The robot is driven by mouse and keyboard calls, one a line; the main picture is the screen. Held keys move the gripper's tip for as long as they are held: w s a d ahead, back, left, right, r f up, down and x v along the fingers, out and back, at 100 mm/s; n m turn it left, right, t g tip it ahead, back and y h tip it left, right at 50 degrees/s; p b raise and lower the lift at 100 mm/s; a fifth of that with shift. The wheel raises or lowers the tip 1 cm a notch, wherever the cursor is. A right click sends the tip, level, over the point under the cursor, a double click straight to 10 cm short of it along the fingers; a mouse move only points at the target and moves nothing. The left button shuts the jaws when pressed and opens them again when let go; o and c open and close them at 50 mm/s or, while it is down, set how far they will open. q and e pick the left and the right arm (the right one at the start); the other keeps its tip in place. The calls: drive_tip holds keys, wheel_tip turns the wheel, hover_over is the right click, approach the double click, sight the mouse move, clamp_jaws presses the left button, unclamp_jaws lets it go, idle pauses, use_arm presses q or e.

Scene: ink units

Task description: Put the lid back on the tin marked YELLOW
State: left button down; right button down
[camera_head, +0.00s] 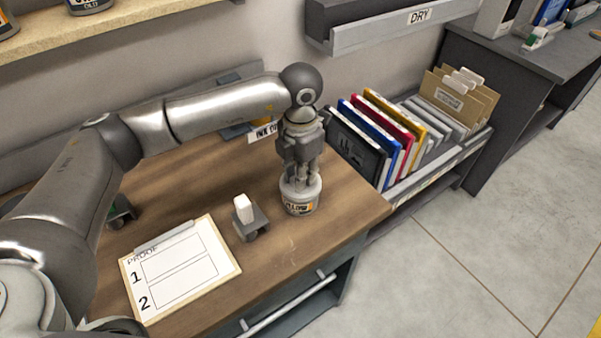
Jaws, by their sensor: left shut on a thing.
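The small tin (299,207) stands upright on the wooden tabletop near its right edge. Its label has a yellow-orange band and lettering that is partly readable and fits YELLOW. My left gripper (300,181) points straight down over the tin, with its fingers at the tin's top. It is shut on the pale lid (315,186), which is at the tin's mouth. The fingers hide much of the lid, so I cannot tell whether it is fully seated. My right gripper is not in view.
A clipboard (182,268) marked PROOF and a grey block with a white piece (244,211) lie left of the tin. A rack of coloured folders (388,125) stands beyond the table's right edge. A DRY shelf (400,30) hangs behind. Bare wood surrounds the tin.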

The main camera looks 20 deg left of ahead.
use_arm(q)
drive_tip(key=c, duration=1.2)
unclamp_jaws()
drive_tip(key=o, duration=0.5)
drive_tip(key=shift+c, duration=0.2)
drive_tip(key=shift+r, duration=0.15)
drive_tip(key=shift+r+p, duration=1.55)
drive_tip(key=shift+r, duration=1.8)
